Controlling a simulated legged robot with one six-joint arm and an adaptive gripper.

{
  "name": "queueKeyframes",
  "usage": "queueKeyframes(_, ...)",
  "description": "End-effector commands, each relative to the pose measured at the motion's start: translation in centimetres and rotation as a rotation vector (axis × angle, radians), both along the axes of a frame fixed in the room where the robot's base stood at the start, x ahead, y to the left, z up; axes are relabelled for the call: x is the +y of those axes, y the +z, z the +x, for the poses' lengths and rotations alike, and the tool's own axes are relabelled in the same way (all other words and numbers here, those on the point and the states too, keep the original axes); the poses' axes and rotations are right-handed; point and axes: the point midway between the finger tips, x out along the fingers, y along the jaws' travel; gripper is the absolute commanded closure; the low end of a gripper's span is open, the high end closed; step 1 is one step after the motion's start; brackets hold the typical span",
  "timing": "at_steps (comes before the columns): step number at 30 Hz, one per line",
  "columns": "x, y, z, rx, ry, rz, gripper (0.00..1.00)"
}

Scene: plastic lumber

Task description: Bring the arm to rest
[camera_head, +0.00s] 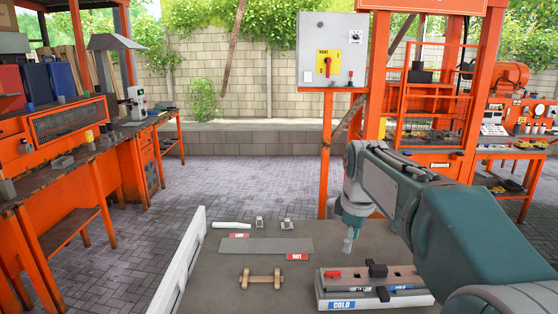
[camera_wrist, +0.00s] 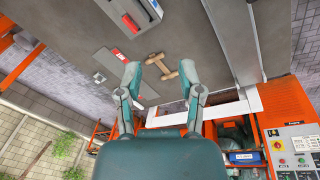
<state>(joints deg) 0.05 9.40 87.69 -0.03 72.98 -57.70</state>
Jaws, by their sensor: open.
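My arm reaches in from the right in the head view. My gripper (camera_head: 350,240) hangs over the grey table (camera_head: 215,285), its fingers pointing down, with nothing seen in it. In the wrist view my gripper (camera_wrist: 161,76) is open, its two teal fingers spread apart. A wooden piece with two crosswise ends (camera_head: 261,279) lies on the table, to the left of and nearer than the gripper in the head view. In the wrist view the wooden piece (camera_wrist: 162,66) appears between and beyond the fingertips. How high the gripper is above the table is hard to tell.
A tray marked COLD (camera_head: 342,305) with a black handle stands at the table's front right, below my arm. A grey plate (camera_head: 265,246), red HOT label (camera_head: 297,257), white rod (camera_head: 231,225) and small metal pieces (camera_head: 287,224) lie behind. An orange machine frame (camera_head: 482,100) rises behind my arm.

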Motion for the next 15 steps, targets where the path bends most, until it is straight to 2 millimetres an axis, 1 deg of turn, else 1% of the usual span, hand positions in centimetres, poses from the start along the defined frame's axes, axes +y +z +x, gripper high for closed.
queueKeyframes(1,0.0,0.5,-1.3,-0.014,-0.036,0.007,0.51)
queueKeyframes(6,0.0,1.1,-5.1,-0.06,-0.177,0.037,0.51)
queueKeyframes(11,0.0,1.2,-8.7,-0.103,-0.307,0.07,0.51)
queueKeyframes(15,0.0,0.8,-12.0,-0.138,-0.421,0.104,0.51)
